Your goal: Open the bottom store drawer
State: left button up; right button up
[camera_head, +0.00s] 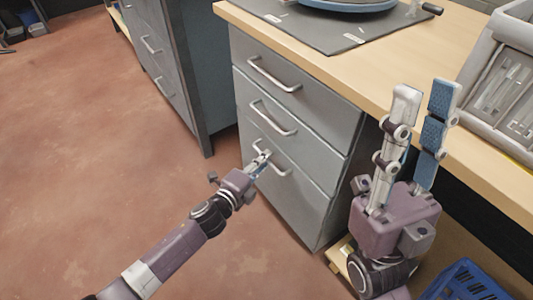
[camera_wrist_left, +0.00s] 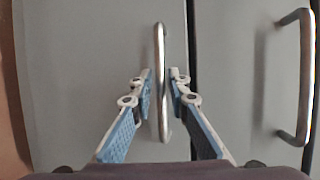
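The grey store cabinet has three stacked drawers, all shut. The bottom drawer (camera_head: 290,198) has a silver bar handle (camera_head: 283,172), partly hidden by my left gripper (camera_head: 262,162). In the left wrist view that handle (camera_wrist_left: 161,80) runs upright between the two blue-padded fingers of my left gripper (camera_wrist_left: 162,85). The fingers stand on either side of the bar, with a small gap visible; they are open. My right gripper (camera_head: 424,92) points up in front of the worktop's edge, with its fingers apart and nothing between them.
The middle drawer (camera_head: 315,125) and top drawer (camera_head: 315,90) are above. The wooden worktop (camera_head: 425,40) holds a grey tray (camera_head: 505,90). A blue crate (camera_head: 465,283) is low at right. The floor (camera_head: 90,150) before the drawers is clear apart from my left arm.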

pick_arm(q)
jog(key=shift+w+d+f, duration=0.1)
jog(key=shift+w+d, duration=0.15)
jog(key=shift+w, duration=0.05)
jog(key=shift+c, duration=0.7)
grip_shut()
